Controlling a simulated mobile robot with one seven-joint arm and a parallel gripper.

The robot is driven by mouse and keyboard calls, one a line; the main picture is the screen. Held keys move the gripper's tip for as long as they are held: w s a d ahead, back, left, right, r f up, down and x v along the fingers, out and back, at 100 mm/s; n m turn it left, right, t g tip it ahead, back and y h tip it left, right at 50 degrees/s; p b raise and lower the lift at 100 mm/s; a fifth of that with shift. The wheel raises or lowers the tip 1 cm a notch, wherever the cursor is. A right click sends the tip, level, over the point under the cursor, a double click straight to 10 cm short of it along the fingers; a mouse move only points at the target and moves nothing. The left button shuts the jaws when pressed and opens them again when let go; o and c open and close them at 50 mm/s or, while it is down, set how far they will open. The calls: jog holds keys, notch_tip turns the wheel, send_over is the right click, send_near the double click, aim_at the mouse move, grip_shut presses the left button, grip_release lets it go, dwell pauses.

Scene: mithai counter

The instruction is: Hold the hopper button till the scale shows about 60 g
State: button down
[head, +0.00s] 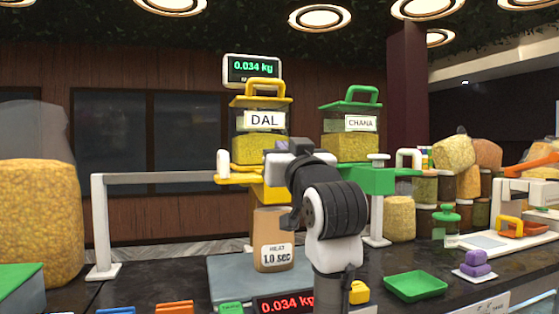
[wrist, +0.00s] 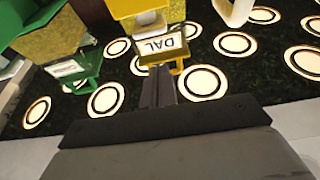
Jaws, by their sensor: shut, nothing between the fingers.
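The yellow DAL hopper (head: 262,148) holds yellow grains and has a yellow bracket below. In the wrist view, its DAL label (wrist: 163,44) and a pale round button-like part (wrist: 150,19) show above my fingers. My gripper (wrist: 158,72) is shut and empty, close in front of the hopper. I cannot tell whether it touches the button; my arm hides that spot in the head view. The scale (head: 222,278) shows 0.034 kg on its red display (head: 285,303) and on the green overhead display (head: 252,68). A brown container (head: 272,228) on the scale reads 1.0 sec.
A green CHANA hopper (head: 350,146) stands to the right with a white button (head: 378,158). A white rail (head: 160,178) runs on the left.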

jog(key=b+v, duration=0.1)
jog(key=v, duration=0.4)
jog(key=shift+s+a+f+b, duration=0.1)
jog(key=shift+s+f+b, duration=0.05)
jog(key=shift+s+b, duration=0.25)
